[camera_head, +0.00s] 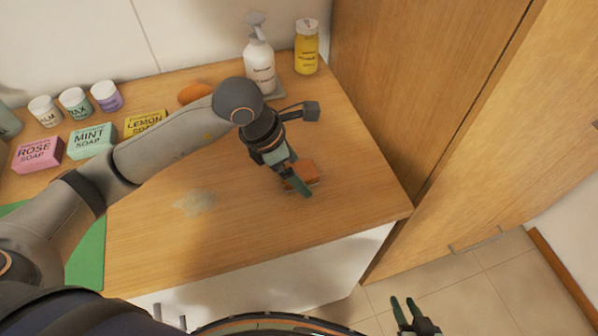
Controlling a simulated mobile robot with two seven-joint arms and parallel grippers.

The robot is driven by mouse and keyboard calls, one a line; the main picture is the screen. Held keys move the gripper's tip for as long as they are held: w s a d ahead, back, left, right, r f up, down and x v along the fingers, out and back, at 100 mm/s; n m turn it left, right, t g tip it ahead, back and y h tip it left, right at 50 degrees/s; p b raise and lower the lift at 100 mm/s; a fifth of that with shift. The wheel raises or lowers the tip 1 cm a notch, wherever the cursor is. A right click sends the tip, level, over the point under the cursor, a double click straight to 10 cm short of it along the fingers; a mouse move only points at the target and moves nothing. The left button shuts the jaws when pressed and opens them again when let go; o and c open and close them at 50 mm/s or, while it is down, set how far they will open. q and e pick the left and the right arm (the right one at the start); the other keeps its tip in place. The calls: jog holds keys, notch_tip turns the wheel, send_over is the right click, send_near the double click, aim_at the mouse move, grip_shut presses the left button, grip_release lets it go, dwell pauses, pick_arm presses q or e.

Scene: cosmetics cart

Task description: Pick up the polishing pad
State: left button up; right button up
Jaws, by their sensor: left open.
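The likely polishing pad (306,170) is a small orange-brown block lying on the wooden cart top, right of the middle. My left gripper (300,188) is right at it, pointing down, with its green-tipped fingers at the block's near left side. It is open. The fingers and wrist hide part of the block, and I cannot tell whether they touch it. My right gripper (403,308) is at the bottom edge of the view, away from the cart top over the floor, with its two green fingers apart and nothing between them.
A white pump bottle (260,65) and a yellow bottle (306,48) stand at the back. Pink (38,154), mint (91,140) and yellow soap boxes (145,122) and small jars (75,102) stand at left. A wooden cabinet (420,80) borders the right. The front middle is clear except for a pale smudge (195,202).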

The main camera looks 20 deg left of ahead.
pick_arm(q)
jog(key=c, duration=1.5)
